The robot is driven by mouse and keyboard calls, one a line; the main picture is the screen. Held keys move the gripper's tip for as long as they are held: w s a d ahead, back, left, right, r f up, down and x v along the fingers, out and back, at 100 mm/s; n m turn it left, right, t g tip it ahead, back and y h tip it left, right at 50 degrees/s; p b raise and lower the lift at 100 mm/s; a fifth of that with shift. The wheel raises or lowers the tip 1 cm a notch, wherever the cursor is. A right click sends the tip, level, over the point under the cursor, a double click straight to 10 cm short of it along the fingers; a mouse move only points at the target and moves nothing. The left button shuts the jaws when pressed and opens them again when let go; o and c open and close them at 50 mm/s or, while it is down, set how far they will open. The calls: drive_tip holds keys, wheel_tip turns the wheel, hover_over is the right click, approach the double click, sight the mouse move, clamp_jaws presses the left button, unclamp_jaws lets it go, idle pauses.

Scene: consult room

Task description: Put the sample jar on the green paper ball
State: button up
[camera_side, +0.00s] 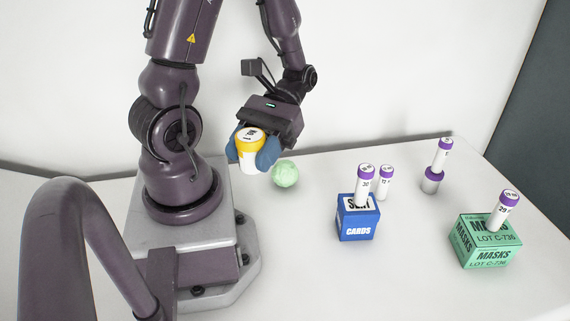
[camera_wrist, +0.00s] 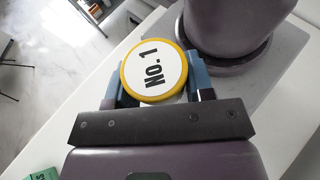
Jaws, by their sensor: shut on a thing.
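The sample jar (camera_side: 250,153) has a white body and a yellow lid. My gripper (camera_side: 252,158) is shut on it, with one blue finger on each side. In the wrist view the jar's lid (camera_wrist: 154,73) reads "NO. 1" between the fingers. The green paper ball (camera_side: 285,173) is pale green and crumpled and rests on the table. In the side view it lies just right of and slightly below my gripper. The jar appears raised and apart from the ball. The ball does not show in the wrist view.
A blue cards box (camera_side: 358,224) and a green masks box (camera_side: 485,243) stand to the right. Purple-capped white tubes stand on or near them, one (camera_side: 385,183) behind the blue box and another (camera_side: 441,155) on a purple-topped piece (camera_side: 432,181). The table (camera_side: 300,270) is clear at the front.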

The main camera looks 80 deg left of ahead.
drive_tip(key=s+a+m+g+y, duration=0.3)
drive_tip(key=a+m+g+y, duration=0.1)
drive_tip(key=a+m+y, duration=0.4)
drive_tip(key=w+a+r+m+t+y, duration=0.2)
drive_tip(key=w+a+m+t+y, duration=0.2)
drive_tip(key=w+a+m+y, duration=0.55)
drive_tip(key=m+t+y, duration=0.6)
drive_tip(key=m, duration=0.2)
hover_over(285, 164)
wheel_tip(285, 164, down, 8)
drive_tip(key=shift+n, duration=0.35)
drive_tip(key=shift+f, duration=4.5)
drive_tip(key=o, duration=1)
drive_tip(key=shift+f, duration=0.1)
